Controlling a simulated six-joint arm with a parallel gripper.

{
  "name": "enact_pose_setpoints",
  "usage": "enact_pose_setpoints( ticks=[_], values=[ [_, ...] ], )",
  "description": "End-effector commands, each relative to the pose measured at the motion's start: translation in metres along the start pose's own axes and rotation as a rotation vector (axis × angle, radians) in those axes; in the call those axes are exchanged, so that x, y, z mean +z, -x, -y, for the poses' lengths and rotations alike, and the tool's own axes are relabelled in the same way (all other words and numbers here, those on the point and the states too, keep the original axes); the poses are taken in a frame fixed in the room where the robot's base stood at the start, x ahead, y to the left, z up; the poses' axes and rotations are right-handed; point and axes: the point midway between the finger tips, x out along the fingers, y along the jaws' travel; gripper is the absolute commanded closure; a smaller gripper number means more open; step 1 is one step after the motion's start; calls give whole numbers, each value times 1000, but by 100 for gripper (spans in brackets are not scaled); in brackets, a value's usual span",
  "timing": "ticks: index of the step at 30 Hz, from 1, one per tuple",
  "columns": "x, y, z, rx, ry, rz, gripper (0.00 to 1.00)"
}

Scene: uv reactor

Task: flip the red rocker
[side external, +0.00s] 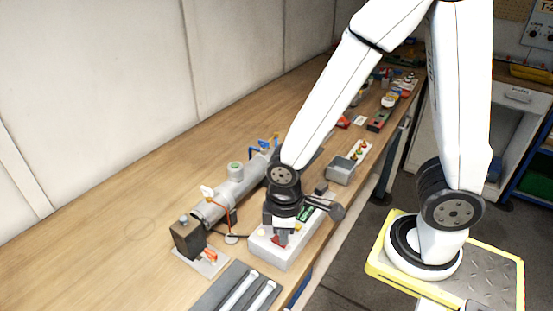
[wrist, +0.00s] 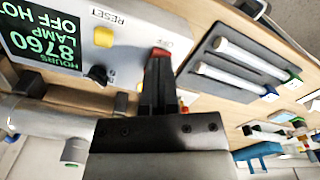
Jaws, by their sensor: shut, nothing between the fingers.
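In the side view my gripper (side external: 281,238) points down over the near end of the control box (side external: 268,256), where a little red shows by the fingertips. The box also carries a green display (wrist: 45,45) reading 8760 hours, a yellow button (wrist: 103,37) marked RESET and a dark knob (wrist: 98,73).
A grey cylindrical reactor (side external: 237,192) with a red cable lies behind the box. A dark tray with white tubes (side external: 240,289) lies at the bench's front. The bench at left is clear.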

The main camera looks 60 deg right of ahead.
Motion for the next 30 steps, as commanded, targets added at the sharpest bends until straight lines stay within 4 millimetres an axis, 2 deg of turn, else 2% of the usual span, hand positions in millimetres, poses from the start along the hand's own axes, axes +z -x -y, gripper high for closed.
enact_pose_setpoints(
  ticks=[30],
  values=[
    [-1,57,0,0,0,-2,100]
  ],
)
